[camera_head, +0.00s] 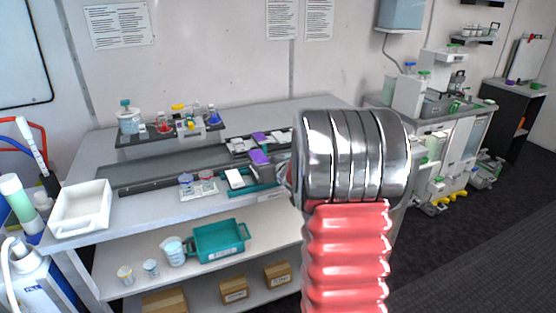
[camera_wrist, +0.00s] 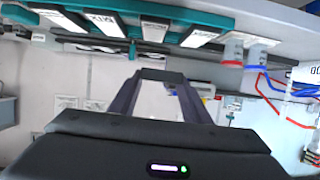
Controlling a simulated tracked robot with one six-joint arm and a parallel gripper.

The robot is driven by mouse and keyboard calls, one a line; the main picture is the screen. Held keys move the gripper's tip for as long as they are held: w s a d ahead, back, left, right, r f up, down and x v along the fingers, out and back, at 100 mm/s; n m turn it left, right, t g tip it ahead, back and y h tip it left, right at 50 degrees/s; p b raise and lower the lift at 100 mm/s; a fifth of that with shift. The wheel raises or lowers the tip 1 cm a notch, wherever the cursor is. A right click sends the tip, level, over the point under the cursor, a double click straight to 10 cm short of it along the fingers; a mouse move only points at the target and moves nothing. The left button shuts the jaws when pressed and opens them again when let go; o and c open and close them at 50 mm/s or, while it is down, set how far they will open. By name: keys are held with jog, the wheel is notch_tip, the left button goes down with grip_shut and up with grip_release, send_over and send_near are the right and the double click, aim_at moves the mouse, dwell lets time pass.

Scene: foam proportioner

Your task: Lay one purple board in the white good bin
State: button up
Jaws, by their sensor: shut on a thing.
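A purple board (camera_head: 260,157) is at my gripper (camera_head: 270,169), just above the teal tray (camera_head: 262,189) on the bench. My metal arm link hides much of the gripper in the head view. In the wrist view my gripper (camera_wrist: 160,88) is shut on a thin greyish edge between the fingertips, its colour unclear. Another purple piece (camera_head: 258,138) lies farther back among white boards. The white bin (camera_head: 80,211) stands at the left end of the bench, away from my gripper, and looks empty.
White boards (camera_head: 235,179) lie in the teal tray. A rack of bottles (camera_head: 170,133) is at the back. A teal bin (camera_head: 218,241) sits on the lower shelf.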

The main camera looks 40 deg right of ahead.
jog(key=a+f+n+y, duration=0.1)
jog(key=a+f, duration=0.2)
jog(key=a, duration=1.4)
jog(key=s+a+f+n+y, duration=0.1)
jog(key=a+f+n+y, duration=0.1)
jog(key=a, duration=1.6)
jog(key=shift+s+a+f, duration=0.2)
jog(key=shift+s+f, duration=0.05)
jog(key=shift+f, duration=0.3)
jog(key=shift+d, duration=0.1)
